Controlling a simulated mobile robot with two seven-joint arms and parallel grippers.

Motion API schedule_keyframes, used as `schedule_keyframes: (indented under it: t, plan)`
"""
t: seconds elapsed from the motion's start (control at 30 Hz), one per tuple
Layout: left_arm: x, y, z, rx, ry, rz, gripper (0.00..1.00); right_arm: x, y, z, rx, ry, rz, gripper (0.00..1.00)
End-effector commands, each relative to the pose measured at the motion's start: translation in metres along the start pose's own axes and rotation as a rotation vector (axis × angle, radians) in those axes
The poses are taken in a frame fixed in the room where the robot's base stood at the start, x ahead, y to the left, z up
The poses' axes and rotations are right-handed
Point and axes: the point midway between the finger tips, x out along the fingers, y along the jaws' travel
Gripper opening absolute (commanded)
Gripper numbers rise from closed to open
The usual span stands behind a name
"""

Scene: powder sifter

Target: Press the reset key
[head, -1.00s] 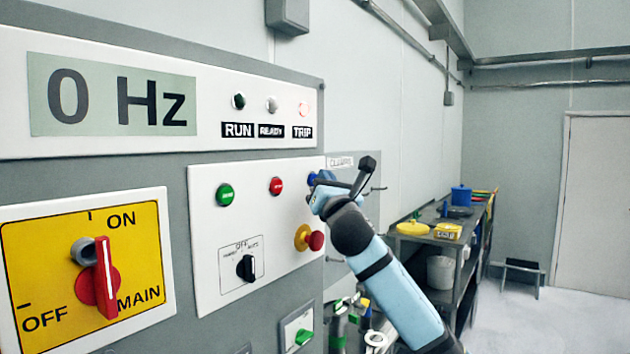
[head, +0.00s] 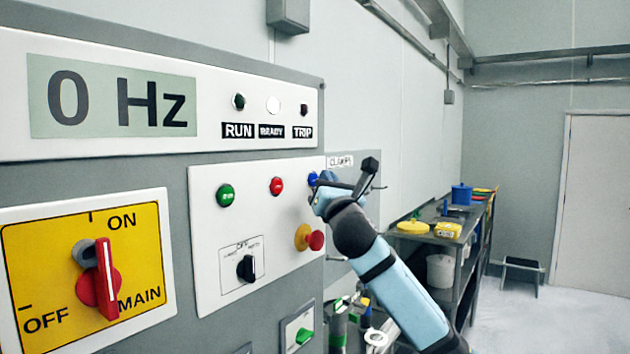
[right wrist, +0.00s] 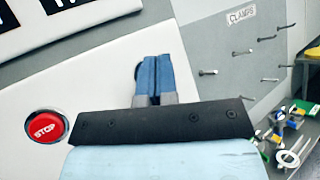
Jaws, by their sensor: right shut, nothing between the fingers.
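The blue reset key (head: 313,178) is at the right end of the button row on the white control panel (head: 215,275). My right gripper (head: 318,190) is shut and empty, with its fingertips close in front of the key. In the right wrist view its closed blue fingers (right wrist: 155,78) point at the panel and cover most of the key; only a dark rim shows beside them. I cannot tell whether they touch it. The READY lamp (head: 273,105) is lit white and the TRIP lamp (head: 304,109) is dark. My left gripper is not in view.
A green button (head: 225,195), a red stop button (head: 276,186), a black selector (head: 246,268) and a red emergency knob (head: 314,240) share the panel. The yellow main switch (head: 100,280) is at left. A cluttered bench (head: 440,238) stands at the right.

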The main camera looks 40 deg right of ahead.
Motion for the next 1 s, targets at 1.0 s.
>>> schedule_keyframes:
  t: [1.0]
  plan:
    - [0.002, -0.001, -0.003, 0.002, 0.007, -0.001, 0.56, -0.038, -0.028, 0.028, -0.001, -0.001, 0.000, 0.00]
